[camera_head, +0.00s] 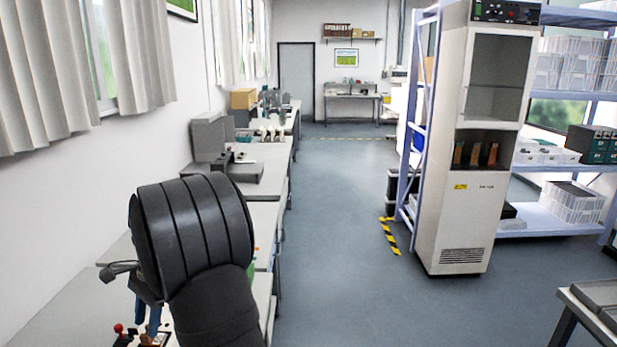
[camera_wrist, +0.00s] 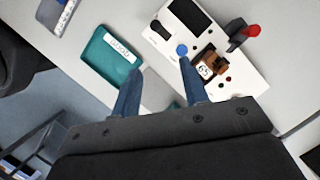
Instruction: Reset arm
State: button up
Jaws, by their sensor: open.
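My gripper (camera_wrist: 160,88) shows in the wrist view as two blue fingers spread apart, open, with nothing between them. The fingers point toward a light table holding a white device panel (camera_wrist: 222,55) and a teal tray (camera_wrist: 97,60). In the head view my black arm rises at the lower left and hides much of the bench. One blue finger shows beside it, and the gripper's other parts are hidden there.
A long grey bench (camera_head: 262,215) runs along the left wall with equipment farther back. A tall white cabinet (camera_head: 470,225) and storage shelves (camera_head: 550,222) stand on the right. The floor (camera_head: 335,240) between is clear. The panel carries a red-topped lever (camera_wrist: 241,35) and a blue button (camera_wrist: 182,50).

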jog(key=a+f+n, duration=0.1)
jog(key=f, duration=0.2)
jog(key=s+a+f+n+h, duration=0.1)
jog(key=f+n, duration=0.1)
jog(key=f, duration=0.1)
jog(key=s+a+f+n, duration=0.1)
jog(key=f, duration=0.3)
jog(key=shift+s+n+h, duration=0.15)
jog(key=shift+n+h, duration=0.15)
jog(key=shift+h, duration=0.1)
jog(key=shift+w+f, duration=0.2)
jog(key=shift+w, duration=0.05)
jog(key=shift+w+d+r, duration=0.1)
jog(key=shift+w+r, duration=0.6)
jog(key=shift+w, duration=0.15)
jog(key=shift+w+r, duration=0.1)
jog(key=shift+r, duration=0.45)
dwell(0.5)
jog(key=shift+s+f, duration=1)
jog(key=shift+s, duration=0.1)
jog(key=w+d+r+m+y, duration=0.1)
jog(key=d+r+m, duration=0.1)
jog(key=r, duration=0.4)
jog(key=w+d+r+m+y, duration=0.1)
jog(key=d+r+m, duration=0.1)
jog(key=r+m, duration=0.2)
notch_tip(320, 180, up, 4)
jog(key=shift+w+f+m+y, duration=0.15)
jog(key=shift+f+m+y, duration=0.15)
jog(key=shift+m, duration=0.1)
